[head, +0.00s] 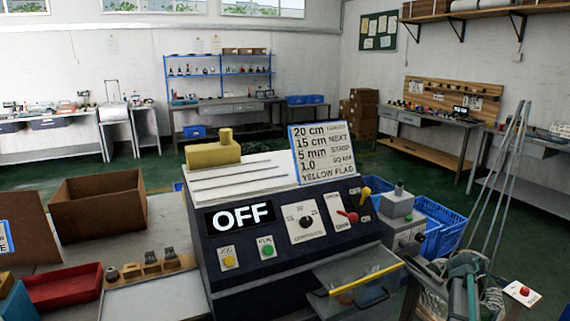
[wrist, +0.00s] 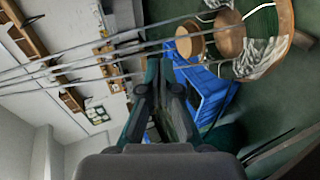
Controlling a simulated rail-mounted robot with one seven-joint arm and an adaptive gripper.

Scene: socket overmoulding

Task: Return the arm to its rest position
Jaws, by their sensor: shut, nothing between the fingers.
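My gripper (wrist: 160,92) shows in the middle of the wrist view, with its dark teal fingers pointing away from the camera. It is shut, and I see nothing held between the fingers. The wrist view is turned on its side, with a blue crate (wrist: 205,88) beyond the fingers. In the head view, dark and teal parts at the lower right look like the end of my arm, beside the machine (head: 285,215). The fingertips are hard to make out there.
The machine's display reads OFF. Thin grey rods (head: 505,165) rise at the right, near blue crates (head: 440,232). A brown box (head: 100,205) and a red tray (head: 62,287) stand on the left. Green floor lies open behind.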

